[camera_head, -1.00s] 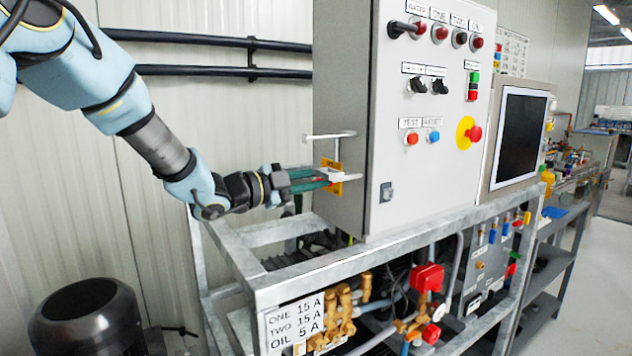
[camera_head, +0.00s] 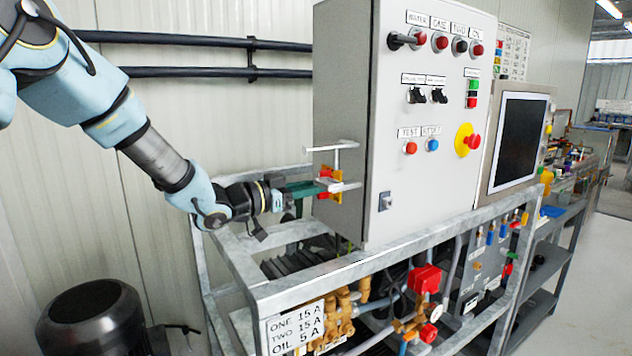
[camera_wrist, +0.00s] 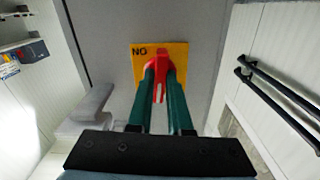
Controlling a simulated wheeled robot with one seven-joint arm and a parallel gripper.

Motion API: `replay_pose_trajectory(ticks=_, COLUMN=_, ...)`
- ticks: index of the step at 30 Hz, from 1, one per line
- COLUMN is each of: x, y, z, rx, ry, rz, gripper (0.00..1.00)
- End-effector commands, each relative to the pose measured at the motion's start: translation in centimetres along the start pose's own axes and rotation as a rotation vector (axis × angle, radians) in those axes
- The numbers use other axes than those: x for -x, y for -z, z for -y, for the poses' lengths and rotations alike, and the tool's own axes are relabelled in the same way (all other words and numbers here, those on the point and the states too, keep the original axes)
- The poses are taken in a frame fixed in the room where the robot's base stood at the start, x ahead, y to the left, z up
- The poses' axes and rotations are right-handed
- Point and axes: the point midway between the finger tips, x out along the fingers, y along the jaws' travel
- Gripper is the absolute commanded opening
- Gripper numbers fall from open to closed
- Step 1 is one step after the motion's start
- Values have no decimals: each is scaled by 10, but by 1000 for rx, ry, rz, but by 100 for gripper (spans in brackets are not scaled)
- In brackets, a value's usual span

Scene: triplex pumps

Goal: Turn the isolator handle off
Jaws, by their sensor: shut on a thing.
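The isolator handle (camera_wrist: 158,78) is red and sits on a yellow plate (camera_wrist: 178,55) on the grey side wall of the control cabinet. In the wrist view the plate's lettering reads "NO" with the camera upside down to it. My gripper (camera_wrist: 161,82) has green fingers, one on each side of the red handle, shut on it. In the head view my gripper (camera_head: 316,188) reaches the cabinet's left side, and the red handle (camera_head: 325,178) shows partly at its fingertips. The far side of the handle is hidden.
A pale metal bracket (camera_head: 334,147) juts from the cabinet wall just above the handle, with another pale bar below. The cabinet (camera_head: 420,200) stands on a grey frame (camera_head: 285,292). Black pipes (camera_head: 200,71) run along the wall behind my arm. A dark motor (camera_head: 95,320) stands lower left.

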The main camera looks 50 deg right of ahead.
Motion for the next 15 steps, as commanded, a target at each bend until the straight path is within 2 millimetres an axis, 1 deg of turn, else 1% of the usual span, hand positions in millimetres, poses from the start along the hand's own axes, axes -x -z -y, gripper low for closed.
replay_pose_trajectory(ticks=6, x=1, y=-1, z=0, rx=93, ry=0, rz=3, gripper=0)
replay_pose_trajectory(ticks=15, x=0, y=-2, z=0, rx=136, ry=0, rz=3, gripper=0)
